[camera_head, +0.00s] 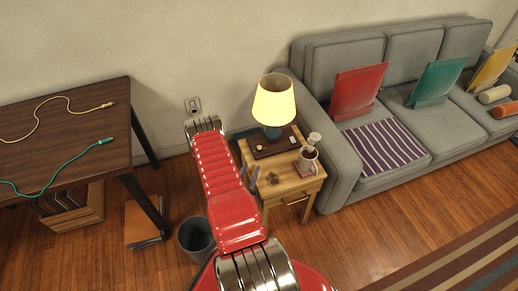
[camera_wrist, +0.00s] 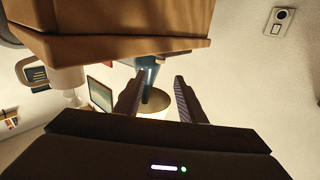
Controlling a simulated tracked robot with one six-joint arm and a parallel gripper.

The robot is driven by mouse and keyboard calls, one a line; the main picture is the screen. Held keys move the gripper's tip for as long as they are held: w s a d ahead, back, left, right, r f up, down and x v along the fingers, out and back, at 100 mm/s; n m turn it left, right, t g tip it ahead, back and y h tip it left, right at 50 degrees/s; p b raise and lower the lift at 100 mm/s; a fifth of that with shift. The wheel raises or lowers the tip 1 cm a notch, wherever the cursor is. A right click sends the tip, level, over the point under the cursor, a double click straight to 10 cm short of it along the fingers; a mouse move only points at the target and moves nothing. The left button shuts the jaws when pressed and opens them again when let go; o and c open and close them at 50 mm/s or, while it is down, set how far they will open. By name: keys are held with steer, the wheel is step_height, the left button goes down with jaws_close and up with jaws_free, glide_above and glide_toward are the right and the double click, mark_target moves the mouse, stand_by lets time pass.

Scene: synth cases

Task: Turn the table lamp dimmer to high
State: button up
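The table lamp (camera_head: 273,101) has a lit cream shade and a blue base, and it stands on a dark tray (camera_head: 262,150) on the wooden side table (camera_head: 300,203). The wrist view is upside down; there the lamp's blue base (camera_wrist: 149,66) shows beyond my fingers, with the bright shade below it. My gripper (camera_wrist: 159,77) is open, with nothing between its fingers. In the head view my gripper (camera_head: 253,178) is at the side table's left edge, partly hidden by my red arm. Small dark items (camera_head: 272,178) lie on the tabletop; I cannot tell whether one is the dimmer.
A wall plate (camera_head: 193,105) is on the wall behind. A bin (camera_head: 196,235) stands on the floor to the left, near the dark desk (camera_head: 60,130). A grey sofa (camera_head: 345,190) borders the right.

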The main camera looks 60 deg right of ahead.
mark_target(259, 149)
steer(key=d, duration=0.4)
steer(key=w+d, duration=0.1)
steer(key=d, duration=0.8)
steer(key=shift+w+d, duration=0.4)
steer(key=shift+c, duration=0.5)
jaws_close()
